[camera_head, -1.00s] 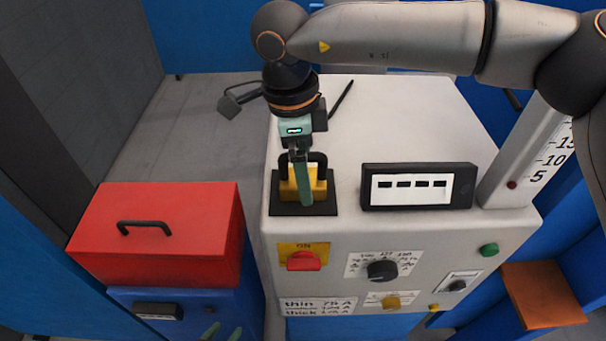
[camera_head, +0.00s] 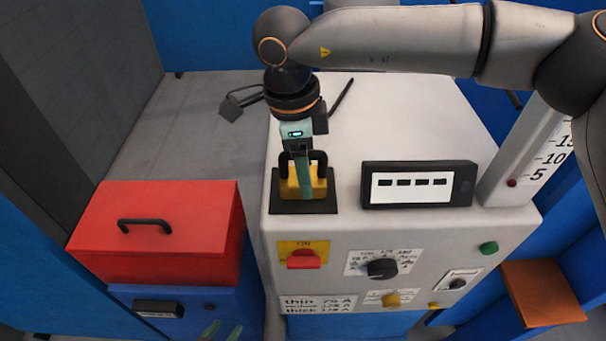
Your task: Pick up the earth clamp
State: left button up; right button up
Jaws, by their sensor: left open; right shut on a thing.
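The earth clamp (camera_head: 316,188) is yellow with a black handle. It stands upright on a black square pad (camera_head: 289,207) at the front left of the welding machine's top. My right gripper (camera_head: 304,190) reaches down from above and is shut on the clamp, its green finger in front of it. The finger hides the clamp's middle, and I cannot tell whether the clamp touches the pad. My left gripper (camera_head: 222,331) shows only its green fingertips at the bottom edge, apart and empty, in front of the blue cabinet.
The pale machine top (camera_head: 410,125) is clear behind a black display box (camera_head: 418,185). A white scale post (camera_head: 525,160) stands at the right. A red toolbox (camera_head: 155,235) with a black handle sits at the left. Knobs and a red switch (camera_head: 303,259) are on the front panel.

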grip_shut()
jog(key=shift+r, duration=0.2)
